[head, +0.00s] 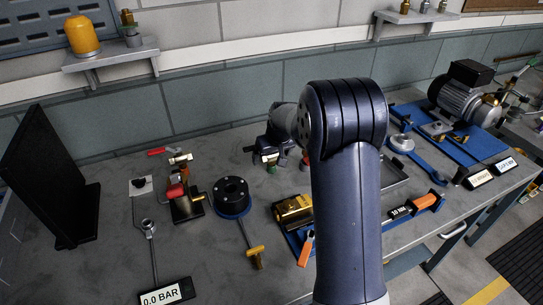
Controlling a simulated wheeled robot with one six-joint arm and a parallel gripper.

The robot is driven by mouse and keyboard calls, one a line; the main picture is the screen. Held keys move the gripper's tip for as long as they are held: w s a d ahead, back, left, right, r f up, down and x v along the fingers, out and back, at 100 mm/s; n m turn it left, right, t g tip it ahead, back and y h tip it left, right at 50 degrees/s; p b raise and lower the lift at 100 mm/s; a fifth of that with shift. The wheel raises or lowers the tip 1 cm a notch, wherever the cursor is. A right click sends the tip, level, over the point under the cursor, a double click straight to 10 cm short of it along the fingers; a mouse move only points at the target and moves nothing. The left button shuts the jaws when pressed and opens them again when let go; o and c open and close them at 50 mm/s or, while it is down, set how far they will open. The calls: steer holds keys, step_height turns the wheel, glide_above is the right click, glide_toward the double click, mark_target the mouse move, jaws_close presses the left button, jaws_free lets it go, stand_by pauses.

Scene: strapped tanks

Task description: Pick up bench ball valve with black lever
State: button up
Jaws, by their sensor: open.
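My gripper (268,151) is dark and points down over the back middle of the bench, left of my large blue arm joint. It is open, though its fingertips are small and hard to make out. A small brass and pale fitting (269,158) shows right at the jaws, close to a green and a red part. It may be the ball valve, but I cannot make out a black lever or tell whether the jaws touch it. A similar small fitting with a red lever (161,151) lies farther left on the bench. My arm hides part of the bench.
A black round flange (232,195), a red-handled device on a dark plate (181,205) and a brass block (293,210) stand in front. A black panel (48,180) rises at left. A motor pump (465,92) sits at right. Bare bench lies between the flange and the wall.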

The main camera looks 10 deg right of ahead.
steer(key=shift+c, duration=0.3)
steer(key=c, duration=1.2)
steer(key=shift+r, duration=0.1)
steer(key=shift+r, duration=0.1)
